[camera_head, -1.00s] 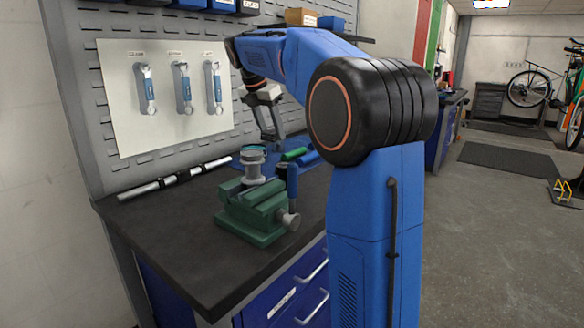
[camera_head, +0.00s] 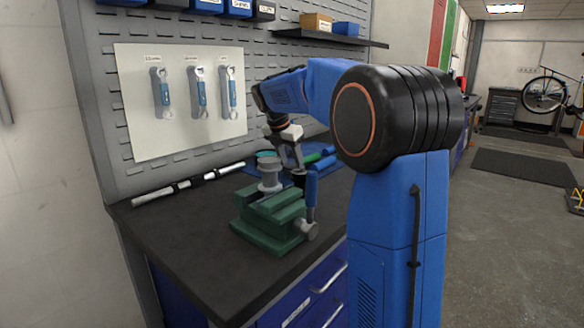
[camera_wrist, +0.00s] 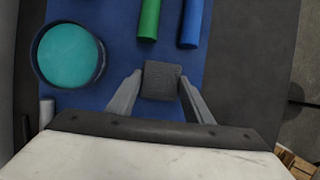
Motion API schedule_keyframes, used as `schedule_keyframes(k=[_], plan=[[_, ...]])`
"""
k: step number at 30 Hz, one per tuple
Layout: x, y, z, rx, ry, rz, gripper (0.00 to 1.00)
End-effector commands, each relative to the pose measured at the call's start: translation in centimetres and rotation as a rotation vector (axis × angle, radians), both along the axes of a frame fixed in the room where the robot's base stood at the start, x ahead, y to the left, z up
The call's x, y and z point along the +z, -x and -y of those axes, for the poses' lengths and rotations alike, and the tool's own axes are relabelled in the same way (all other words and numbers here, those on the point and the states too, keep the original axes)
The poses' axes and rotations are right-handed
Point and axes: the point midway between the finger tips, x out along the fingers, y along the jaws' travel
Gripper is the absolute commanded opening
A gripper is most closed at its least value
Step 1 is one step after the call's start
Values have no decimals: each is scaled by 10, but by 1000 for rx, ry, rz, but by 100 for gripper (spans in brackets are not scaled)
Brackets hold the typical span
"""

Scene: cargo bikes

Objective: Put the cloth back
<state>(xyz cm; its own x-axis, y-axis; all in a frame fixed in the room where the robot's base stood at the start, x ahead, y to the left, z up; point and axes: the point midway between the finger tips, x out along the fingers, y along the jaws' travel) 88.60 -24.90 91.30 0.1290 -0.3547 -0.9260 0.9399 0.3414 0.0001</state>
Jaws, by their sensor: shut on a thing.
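My gripper (camera_head: 294,162) reaches down over the bench behind the green vise. In the wrist view its two fingers (camera_wrist: 161,86) are closed on the sides of a small dark grey, block-like piece (camera_wrist: 161,72). I cannot tell whether this piece is the cloth; no other thing shows clearly as a cloth. The piece is above or on a blue mat (camera_wrist: 112,92); whether it touches the mat is unclear. In the head view the vise and the fingers partly hide this spot.
A round tin with a teal top (camera_wrist: 70,55) is left of the fingers. A green cylinder (camera_wrist: 149,18) and a blue cylinder (camera_wrist: 191,22) lie beyond. The vise (camera_head: 272,222) holds a silver part (camera_head: 269,176). The bench front left (camera_head: 190,235) is clear.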

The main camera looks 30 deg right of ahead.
Motion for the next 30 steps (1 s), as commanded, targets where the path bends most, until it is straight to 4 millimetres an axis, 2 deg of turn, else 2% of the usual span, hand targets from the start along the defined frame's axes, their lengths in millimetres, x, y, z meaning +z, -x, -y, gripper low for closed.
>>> schedule_keyframes(k=[3,14,15,16,26,30], plan=[[-10,0,0,0,0,0,25],[-13,0,0,0,0,0,25],[-13,0,0,0,0,1,56],[-13,0,0,0,0,1,63],[-12,0,0,0,1,1,65],[-2,0,-3,1,1,3,65]])
